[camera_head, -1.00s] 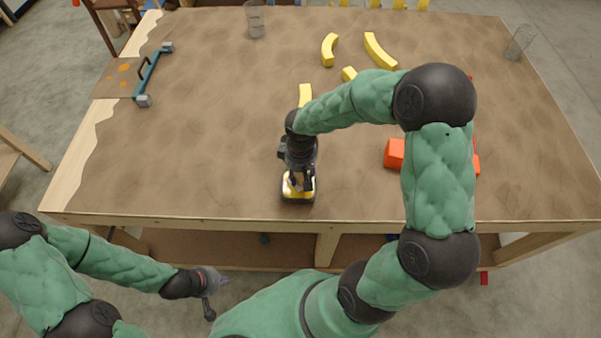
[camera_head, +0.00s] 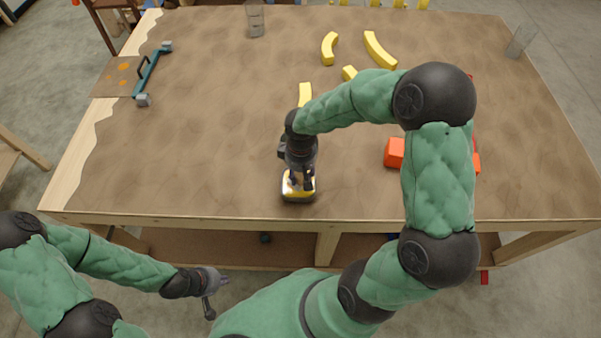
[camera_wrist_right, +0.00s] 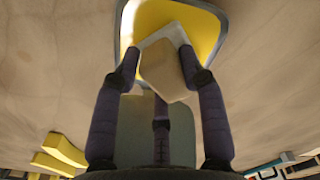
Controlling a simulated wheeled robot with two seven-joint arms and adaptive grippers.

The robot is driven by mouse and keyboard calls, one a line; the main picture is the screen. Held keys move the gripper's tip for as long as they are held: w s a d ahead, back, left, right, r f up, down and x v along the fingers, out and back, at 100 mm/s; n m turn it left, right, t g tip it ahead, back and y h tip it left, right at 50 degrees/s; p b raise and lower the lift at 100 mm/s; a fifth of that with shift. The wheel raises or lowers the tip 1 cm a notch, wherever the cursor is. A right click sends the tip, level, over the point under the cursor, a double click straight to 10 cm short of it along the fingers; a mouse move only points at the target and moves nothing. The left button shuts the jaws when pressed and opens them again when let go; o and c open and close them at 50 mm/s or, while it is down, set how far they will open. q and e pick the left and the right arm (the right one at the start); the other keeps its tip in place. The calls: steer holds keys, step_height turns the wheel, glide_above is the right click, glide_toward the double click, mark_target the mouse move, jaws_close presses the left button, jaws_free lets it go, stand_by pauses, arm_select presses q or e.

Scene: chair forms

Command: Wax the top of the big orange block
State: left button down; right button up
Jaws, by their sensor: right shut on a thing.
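The orange block (camera_head: 394,153) lies on the right part of the table, largely hidden behind my right arm. Some orange (camera_head: 477,163) shows on the arm's other side; I cannot tell if it is the same block. My right gripper (camera_head: 300,182) points down near the table's front edge. In the right wrist view its fingers (camera_wrist_right: 160,65) are shut on a pale, whitish block (camera_wrist_right: 168,72). Just beyond this block is a yellow piece with a grey rim (camera_head: 298,190), also in the wrist view (camera_wrist_right: 205,25). My left gripper (camera_head: 210,292) hangs in front of the table, its jaws unclear.
Several yellow curved pieces (camera_head: 380,50) lie at the back middle. A teal clamp-like tool (camera_head: 150,75) lies at the left edge. Clear containers stand at the back (camera_head: 254,20) and back right (camera_head: 521,41). The left middle of the table (camera_head: 200,130) is bare.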

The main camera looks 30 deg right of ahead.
steer(key=shift+f+b, duration=0.35)
steer(key=shift+f, duration=0.05)
stand_by(1.3)
steer(key=shift+r, duration=0.1)
steer(key=shift+r+p, duration=2.65)
steer(key=shift+r, duration=0.85)
